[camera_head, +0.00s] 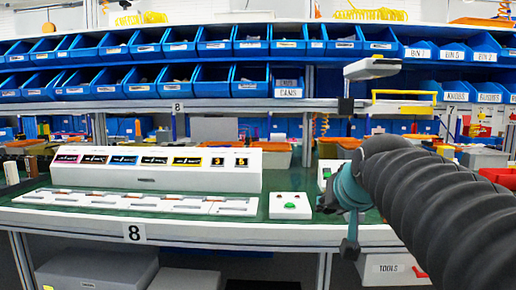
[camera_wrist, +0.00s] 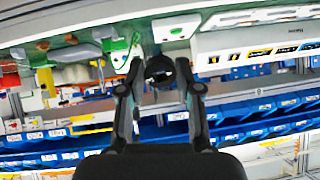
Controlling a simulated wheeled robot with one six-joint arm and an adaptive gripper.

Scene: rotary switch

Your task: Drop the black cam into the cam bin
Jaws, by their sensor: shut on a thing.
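The black cam (camera_wrist: 158,70) is a small round dark piece between the two fingertips of my gripper (camera_wrist: 160,78) in the wrist view. The fingers are shut on it from both sides. The wrist view is upside down, with the bench above the fingers and blue bins below. In the head view the end of my arm is over the right part of the bench, and the cam cannot be made out there. The cam bin (camera_head: 289,91) is a blue bin labelled CAMS in the lower shelf row, left of and above my arm's end. Its inside is hard to see.
A white console (camera_head: 157,168) with small displays stands on the green bench, behind a long white tray (camera_head: 135,203). A white box with a green button (camera_head: 290,206) sits left of my arm. A grey lamp-like head (camera_head: 372,68) and a yellow handle (camera_head: 404,95) stick out near the shelves.

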